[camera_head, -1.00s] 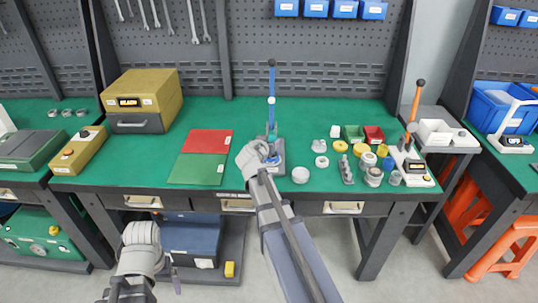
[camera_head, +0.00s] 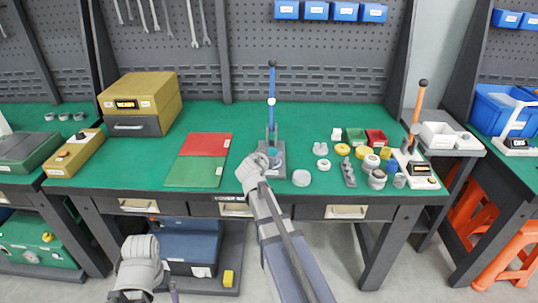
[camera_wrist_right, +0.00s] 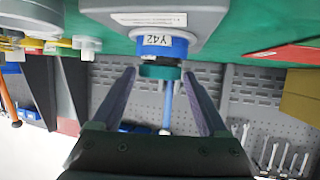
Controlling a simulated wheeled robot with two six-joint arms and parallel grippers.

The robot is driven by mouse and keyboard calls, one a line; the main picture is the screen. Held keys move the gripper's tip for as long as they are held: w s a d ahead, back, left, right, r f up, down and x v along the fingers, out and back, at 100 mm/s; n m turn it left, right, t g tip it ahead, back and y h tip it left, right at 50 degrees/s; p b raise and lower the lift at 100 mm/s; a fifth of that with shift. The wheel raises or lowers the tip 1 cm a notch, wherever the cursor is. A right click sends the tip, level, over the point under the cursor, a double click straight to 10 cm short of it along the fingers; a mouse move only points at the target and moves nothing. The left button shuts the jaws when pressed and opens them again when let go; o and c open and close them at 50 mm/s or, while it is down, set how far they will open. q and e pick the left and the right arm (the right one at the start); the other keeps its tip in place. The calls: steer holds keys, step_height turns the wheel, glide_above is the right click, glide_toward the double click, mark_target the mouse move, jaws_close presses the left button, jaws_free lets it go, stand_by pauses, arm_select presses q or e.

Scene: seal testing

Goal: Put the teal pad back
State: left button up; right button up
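The teal pad (camera_wrist_right: 160,72) is a flat disc. In the right wrist view, which is upside down, it lies against the top face of a blue cylinder (camera_wrist_right: 163,46) marked Y42 on a grey base. My right gripper (camera_wrist_right: 159,74) is open, one finger on each side of the pad, with a visible gap to each. In the head view my right gripper (camera_head: 266,160) is at the lever press with the blue handle (camera_head: 271,90), and my wrist covers part of the press.
A red mat (camera_head: 206,144) and a green mat (camera_head: 194,172) lie left of the press. Several small rings, cups and parts stand to its right, near an orange-handled device (camera_head: 416,110). A yellow-and-grey box (camera_head: 145,100) stands at the back left.

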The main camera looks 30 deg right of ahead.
steer(key=shift+o, duration=1.1)
